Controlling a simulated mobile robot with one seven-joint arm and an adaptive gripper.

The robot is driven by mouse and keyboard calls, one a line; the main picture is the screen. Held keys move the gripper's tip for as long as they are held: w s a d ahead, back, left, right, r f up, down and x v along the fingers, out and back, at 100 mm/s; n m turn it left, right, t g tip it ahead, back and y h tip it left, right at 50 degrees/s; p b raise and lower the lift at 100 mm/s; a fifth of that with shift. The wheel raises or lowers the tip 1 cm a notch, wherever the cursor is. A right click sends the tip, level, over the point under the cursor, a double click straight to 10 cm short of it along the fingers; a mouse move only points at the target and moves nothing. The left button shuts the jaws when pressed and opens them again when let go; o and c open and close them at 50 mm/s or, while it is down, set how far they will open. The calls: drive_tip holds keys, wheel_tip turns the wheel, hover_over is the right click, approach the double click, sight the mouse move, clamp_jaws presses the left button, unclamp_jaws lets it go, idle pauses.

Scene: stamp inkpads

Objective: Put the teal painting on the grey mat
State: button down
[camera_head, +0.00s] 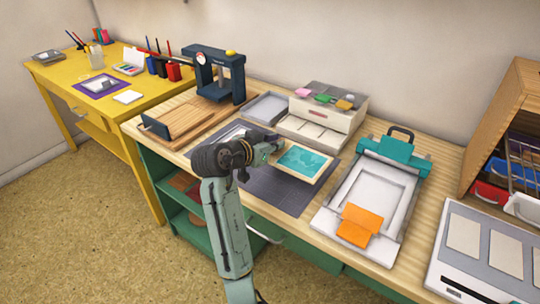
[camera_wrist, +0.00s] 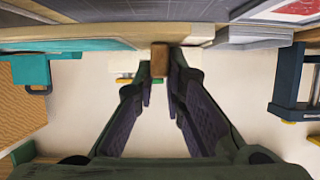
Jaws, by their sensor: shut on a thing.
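The teal painting (camera_head: 301,160), a teal picture in a pale wooden frame, is over the far right part of the dark grey mat (camera_head: 275,195) in the head view. I cannot tell whether it touches the mat. My gripper (camera_head: 272,152) is at the painting's left edge and shut on it. In the wrist view my gripper (camera_wrist: 159,72) has its two fingers close together with a small brown wooden piece between their tips.
A white drawer unit (camera_head: 322,123) stands just behind the painting. A white press with a teal clamp (camera_head: 393,150) is on the right, and a dark stamping press (camera_head: 218,75) is at the back left. The mat's front part is bare.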

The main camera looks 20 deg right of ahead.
sight(273, 157)
drive_tip(key=shift+f, duration=2.55)
drive_tip(key=c, duration=1.7)
unclamp_jaws()
drive_tip(key=shift+o, duration=0.2)
drive_tip(key=shift+p, duration=0.3)
drive_tip(key=shift+a+r, duration=0.15)
drive_tip(key=shift+r, duration=0.05)
drive_tip(key=b+v, duration=0.2)
drive_tip(key=v, duration=0.9)
drive_tip(key=shift+s+a+r, duration=0.1)
drive_tip(key=shift+s+a, duration=0.15)
drive_tip(key=shift+s, duration=0.05)
drive_tip(key=shift+a+r, duration=0.1)
